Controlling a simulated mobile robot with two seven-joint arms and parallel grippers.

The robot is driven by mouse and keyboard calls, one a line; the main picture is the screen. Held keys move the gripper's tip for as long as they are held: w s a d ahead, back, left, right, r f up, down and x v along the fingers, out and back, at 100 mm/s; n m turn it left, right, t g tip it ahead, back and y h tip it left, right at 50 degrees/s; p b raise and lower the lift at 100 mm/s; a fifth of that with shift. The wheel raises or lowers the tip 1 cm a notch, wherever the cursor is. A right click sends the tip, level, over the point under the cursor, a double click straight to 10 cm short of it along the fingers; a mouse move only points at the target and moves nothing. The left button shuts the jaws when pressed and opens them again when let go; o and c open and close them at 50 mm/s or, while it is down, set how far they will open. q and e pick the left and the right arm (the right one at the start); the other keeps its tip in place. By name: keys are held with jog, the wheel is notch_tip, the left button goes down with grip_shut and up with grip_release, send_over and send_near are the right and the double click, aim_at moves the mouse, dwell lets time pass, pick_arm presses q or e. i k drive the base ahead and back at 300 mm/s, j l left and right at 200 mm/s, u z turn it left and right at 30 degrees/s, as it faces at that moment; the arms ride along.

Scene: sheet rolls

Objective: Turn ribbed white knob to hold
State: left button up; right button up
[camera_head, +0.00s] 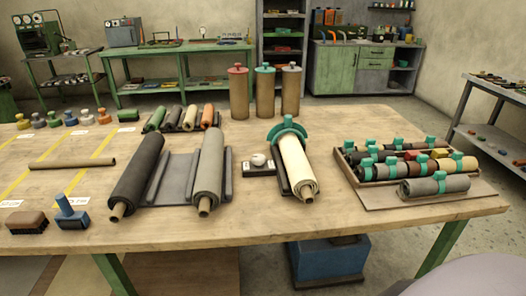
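The ribbed white knob (258,160) sits on a small dark block (260,171) near the middle of the wooden table. White labels show on the block beside the knob, but their text is too small to read. The block stands just left of a cream roll (297,168) in a dark cradle with a teal clamp (287,131) at its far end. Neither of my grippers shows in the head view.
Left of the block, a black roll (138,178) and a grey roll (209,172) lie on a dark stand. A tray (410,203) of banded rolls is at right. Capped tubes (265,92) stand behind. The table's front middle is clear.

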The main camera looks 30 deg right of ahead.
aim_at(258, 159)
jog(key=z, duration=1.25)
